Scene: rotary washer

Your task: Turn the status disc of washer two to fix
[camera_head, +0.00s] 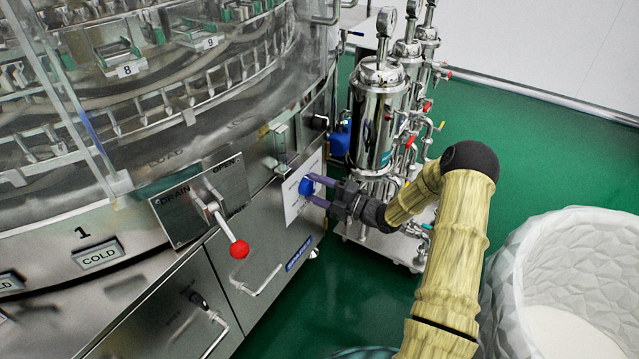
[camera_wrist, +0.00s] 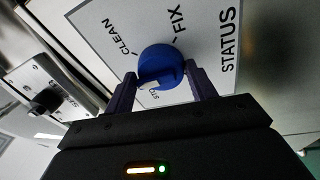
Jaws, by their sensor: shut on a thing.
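The blue status disc (camera_head: 306,186) sits on a white panel on the right part of the washer's steel front. In the wrist view the disc (camera_wrist: 160,62) is seen close up, with the words CLEAN (camera_wrist: 122,38), FIX (camera_wrist: 179,25) and STATUS (camera_wrist: 231,47) printed around it. A third position label below the disc is partly covered. A pale mark on the disc's ridge lies on its lower side, away from FIX. My gripper (camera_head: 314,190) has its purple fingers on either side of the disc, shut on it; it also shows in the wrist view (camera_wrist: 160,72).
Left of the disc, a drain lever with a red ball (camera_head: 239,249) sticks out. Steel canisters with pipes (camera_head: 379,115) stand close behind my gripper. A white faceted bin (camera_head: 515,262) stands at the right. Green floor (camera_head: 465,120) is open beyond my arm.

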